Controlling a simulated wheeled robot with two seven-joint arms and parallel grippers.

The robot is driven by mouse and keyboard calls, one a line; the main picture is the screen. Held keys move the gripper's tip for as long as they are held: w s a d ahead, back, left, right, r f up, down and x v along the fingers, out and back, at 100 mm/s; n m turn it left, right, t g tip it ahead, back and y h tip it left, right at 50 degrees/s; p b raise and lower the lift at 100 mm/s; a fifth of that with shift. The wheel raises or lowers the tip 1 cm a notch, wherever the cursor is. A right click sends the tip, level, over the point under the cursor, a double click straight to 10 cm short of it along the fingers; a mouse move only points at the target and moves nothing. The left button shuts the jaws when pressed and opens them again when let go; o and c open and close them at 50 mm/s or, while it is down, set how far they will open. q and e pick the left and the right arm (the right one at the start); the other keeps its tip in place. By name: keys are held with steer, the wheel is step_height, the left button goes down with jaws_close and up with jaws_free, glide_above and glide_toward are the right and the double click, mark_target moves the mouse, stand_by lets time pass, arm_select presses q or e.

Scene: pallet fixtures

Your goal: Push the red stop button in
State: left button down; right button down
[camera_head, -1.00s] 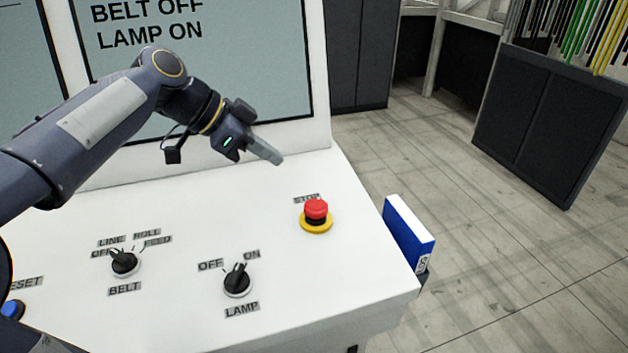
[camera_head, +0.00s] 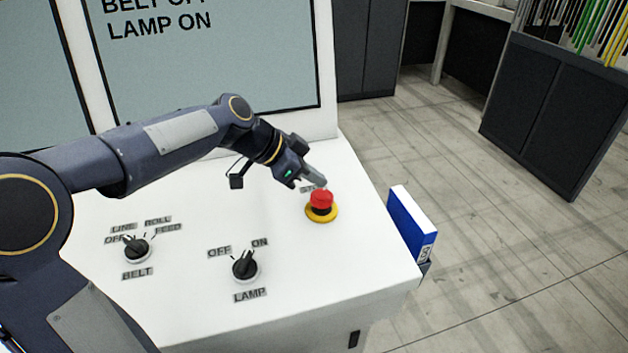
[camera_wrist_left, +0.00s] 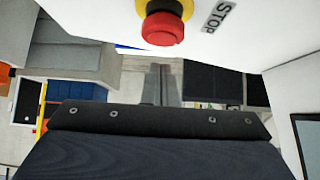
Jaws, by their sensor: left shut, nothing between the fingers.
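The red stop button (camera_head: 321,200) stands on a yellow ring (camera_head: 322,213) at the right end of the white console top. It also shows at the top of the left wrist view (camera_wrist_left: 165,28), beside its STOP label (camera_wrist_left: 222,14). My left gripper (camera_head: 316,180) is shut and empty. Its fingertips are just behind and above the button in the head view, partly covering the STOP label. I cannot tell whether they touch the button. In the left wrist view the closed fingers (camera_wrist_left: 161,84) show below the button. My right gripper is not in view.
The BELT knob (camera_head: 136,248) and LAMP knob (camera_head: 245,266) stand on the white console (camera_head: 300,290) left of the button. The screen (camera_head: 210,60) rises behind. A blue and white binder (camera_head: 411,228) hangs at the console's right side. Open floor lies beyond.

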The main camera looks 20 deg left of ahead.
mark_target(322, 197)
arm_select(q)
steer(key=shift+f, duration=1.15)
